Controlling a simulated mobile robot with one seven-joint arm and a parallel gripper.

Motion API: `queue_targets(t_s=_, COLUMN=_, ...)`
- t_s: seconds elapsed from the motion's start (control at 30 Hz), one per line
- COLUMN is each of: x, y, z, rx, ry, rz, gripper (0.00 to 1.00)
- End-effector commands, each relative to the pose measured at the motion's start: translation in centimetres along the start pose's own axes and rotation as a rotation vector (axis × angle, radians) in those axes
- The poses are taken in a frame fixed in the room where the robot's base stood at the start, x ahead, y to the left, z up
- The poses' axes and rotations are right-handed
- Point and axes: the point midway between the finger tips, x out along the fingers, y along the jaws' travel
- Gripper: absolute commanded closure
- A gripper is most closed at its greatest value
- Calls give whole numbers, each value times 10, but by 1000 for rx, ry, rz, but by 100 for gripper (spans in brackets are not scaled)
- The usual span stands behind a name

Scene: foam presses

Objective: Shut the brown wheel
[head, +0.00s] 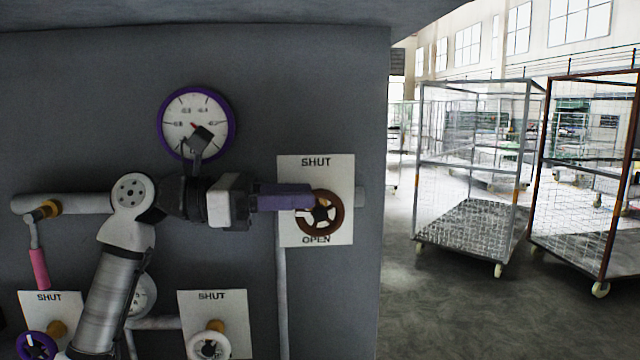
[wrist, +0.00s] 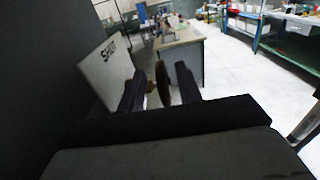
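The brown wheel (head: 339,214) is on a white plate (head: 343,172) marked SHUT at the top and OPEN at the bottom, on the grey wall. In the wrist view the wheel (wrist: 162,84) shows edge-on, with its brass-coloured stem towards the plate (wrist: 104,68). My gripper (head: 310,199) reaches in from the left, and its purple fingers cover the wheel's upper left. In the wrist view my gripper (wrist: 160,76) is open, one finger on each side of the wheel, with gaps showing. I cannot tell how far the wheel is turned.
A purple-rimmed gauge (head: 196,123) is above my arm. A pink-handled lever (head: 39,268), a white wheel (head: 208,346) and a purple wheel (head: 36,346) are lower left. Wire cage trolleys (head: 470,180) stand right, beyond the wall's edge. A workbench (wrist: 180,50) shows in the wrist view.

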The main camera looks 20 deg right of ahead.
Motion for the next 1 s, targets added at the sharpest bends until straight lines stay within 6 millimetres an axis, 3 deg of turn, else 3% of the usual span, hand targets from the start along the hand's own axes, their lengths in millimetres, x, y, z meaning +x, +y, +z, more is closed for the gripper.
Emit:
queue_targets(t_s=0.23, x=33, y=0, z=1, rx=0, ry=-1, rz=-2, gripper=65)
queue_targets(t_s=0.6, x=39, y=0, z=0, rx=0, ry=-1, rz=0, gripper=65)
queue_targets(t_s=0.9, x=39, y=0, z=0, rx=0, ry=-2, rz=0, gripper=100)
queue_targets(t_s=1.0, x=39, y=0, z=0, rx=0, ry=-2, rz=0, gripper=100)
